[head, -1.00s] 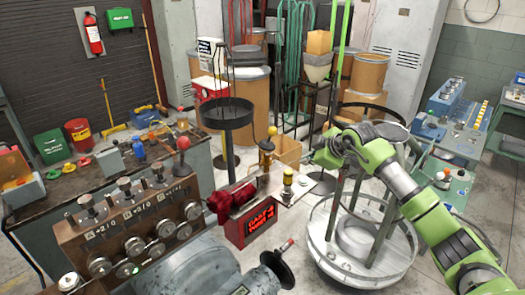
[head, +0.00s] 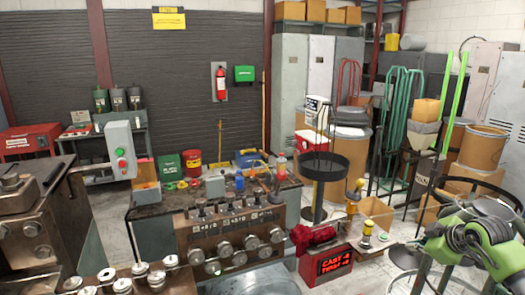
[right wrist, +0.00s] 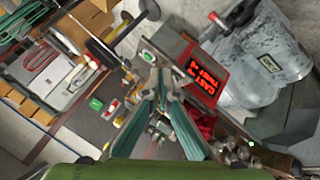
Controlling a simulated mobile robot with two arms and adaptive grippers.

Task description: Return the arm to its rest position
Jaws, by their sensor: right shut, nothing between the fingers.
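My right arm (head: 482,243), green with dark joints, is bent at the right edge of the head view. Its gripper end (head: 432,232) points left, near the red-lettered display box, and is small and partly hidden there. In the right wrist view the teal fingers of my right gripper (right wrist: 160,75) come together at their tips, with nothing between them. The fingers hang in free space above the floor and machine parts. My left arm and gripper are not in view.
A red-lettered display box (head: 328,263) stands at the machine's end, and shows close by in the wrist view (right wrist: 215,75). A black round tray on a stand (head: 322,166) rises behind it. Brown drums (head: 480,150) stand behind my right arm. A control box (head: 121,150) is at left.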

